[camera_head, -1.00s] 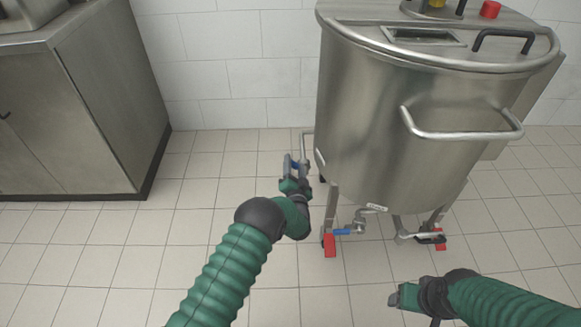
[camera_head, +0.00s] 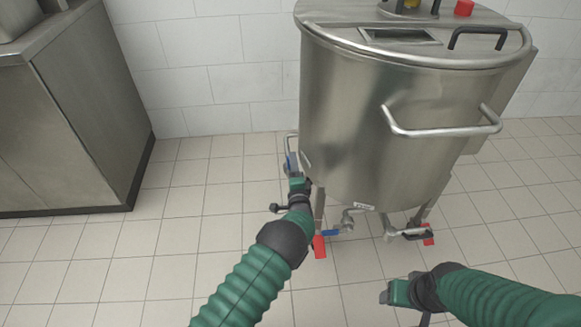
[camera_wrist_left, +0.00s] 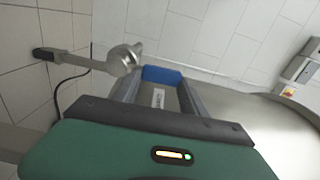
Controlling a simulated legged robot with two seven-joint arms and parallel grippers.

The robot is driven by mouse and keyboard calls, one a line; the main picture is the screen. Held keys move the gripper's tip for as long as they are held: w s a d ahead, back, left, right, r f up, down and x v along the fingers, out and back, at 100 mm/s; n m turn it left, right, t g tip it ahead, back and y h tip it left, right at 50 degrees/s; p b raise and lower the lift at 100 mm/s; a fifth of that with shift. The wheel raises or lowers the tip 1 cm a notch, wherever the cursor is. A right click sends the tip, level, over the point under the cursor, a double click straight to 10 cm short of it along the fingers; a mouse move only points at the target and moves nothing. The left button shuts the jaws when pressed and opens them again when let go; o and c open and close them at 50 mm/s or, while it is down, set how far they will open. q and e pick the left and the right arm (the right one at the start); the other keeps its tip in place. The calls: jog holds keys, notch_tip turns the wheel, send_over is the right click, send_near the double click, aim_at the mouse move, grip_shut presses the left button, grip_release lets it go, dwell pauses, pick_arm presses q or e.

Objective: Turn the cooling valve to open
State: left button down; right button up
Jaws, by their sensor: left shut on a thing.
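A valve with a blue handle (camera_head: 289,161) sits on a thin metal pipe (camera_head: 291,138) at the left side of the steel tank (camera_head: 375,120). My left gripper (camera_head: 292,170) is at this handle. In the left wrist view the blue handle (camera_wrist_left: 162,75) lies between the two dark fingers, and the gripper is shut on it. A small pale label (camera_wrist_left: 158,98) shows between the fingers; its print is unreadable. The fingers hide part of the handle. My right gripper (camera_head: 384,294) is low at the front right, away from the tank; its jaw opening is unclear.
A second valve with a blue handle (camera_head: 331,233) is under the tank, beside a red foot (camera_head: 319,247). A bar handle (camera_head: 440,130) sticks out from the tank's front. A steel cabinet (camera_head: 75,120) stands at the left. The tiled floor (camera_head: 195,225) between is clear.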

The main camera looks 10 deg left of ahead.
pick_arm(q)
jog(key=shift+d+f, duration=0.25)
jog(key=shift+d, duration=0.1)
jog(key=c, duration=0.9)
grip_release()
